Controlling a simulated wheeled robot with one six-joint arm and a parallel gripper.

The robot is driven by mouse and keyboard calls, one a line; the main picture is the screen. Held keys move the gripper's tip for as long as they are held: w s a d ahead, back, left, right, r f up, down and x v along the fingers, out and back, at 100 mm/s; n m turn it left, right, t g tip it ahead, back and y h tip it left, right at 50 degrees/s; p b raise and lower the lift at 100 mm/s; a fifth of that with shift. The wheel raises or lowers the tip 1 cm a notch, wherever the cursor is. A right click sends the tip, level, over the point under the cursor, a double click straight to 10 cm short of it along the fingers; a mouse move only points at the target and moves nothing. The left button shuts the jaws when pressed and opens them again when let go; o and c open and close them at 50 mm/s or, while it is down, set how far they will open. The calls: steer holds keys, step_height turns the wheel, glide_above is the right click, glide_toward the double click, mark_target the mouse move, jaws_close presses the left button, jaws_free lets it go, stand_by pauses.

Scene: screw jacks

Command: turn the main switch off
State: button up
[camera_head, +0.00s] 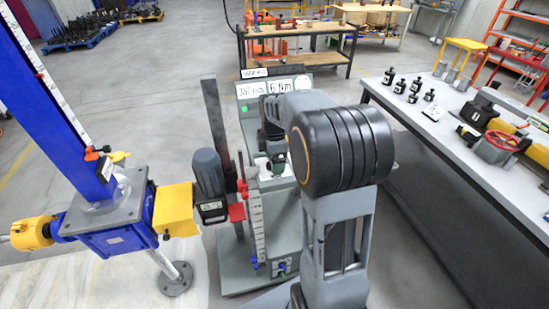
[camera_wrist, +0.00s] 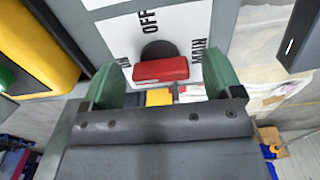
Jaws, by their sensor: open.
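The main switch shows in the wrist view as a red handle (camera_wrist: 160,70) on a dark round hub (camera_wrist: 159,49). It sits on a white plate (camera_wrist: 184,22) marked OFF at the top, ON at left and MAIN at right. The handle lies nearly level across the picture. My gripper (camera_wrist: 162,82) is open, its green pads on either side of the handle with a visible gap on each side. I cannot tell whether the tips reach to the handle's depth. In the head view my arm hides the switch handle.
A grey test stand (camera_head: 285,215) with a display (camera_head: 262,88) stands before me. A blue column on a screw jack (camera_head: 110,225) is at left. A workbench (camera_head: 480,148) with small black parts is at right. A yellow part (camera_wrist: 45,45) is left of the switch plate.

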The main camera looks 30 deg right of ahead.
steer(key=shift+c, duration=0.5)
steer(key=c, duration=0.8)
steer(key=shift+m, duration=0.3)
steer(key=m, duration=0.3)
steer(key=shift+m, duration=0.4)
steer(key=m, duration=0.4)
steer(key=shift+s+a, duration=0.1)
steer(key=m, duration=0.4)
steer(key=shift+m+p, duration=0.35)
steer(key=shift+m, duration=0.05)
steer(key=shift+a+m, duration=0.15)
steer(key=shift+m, duration=2.45)
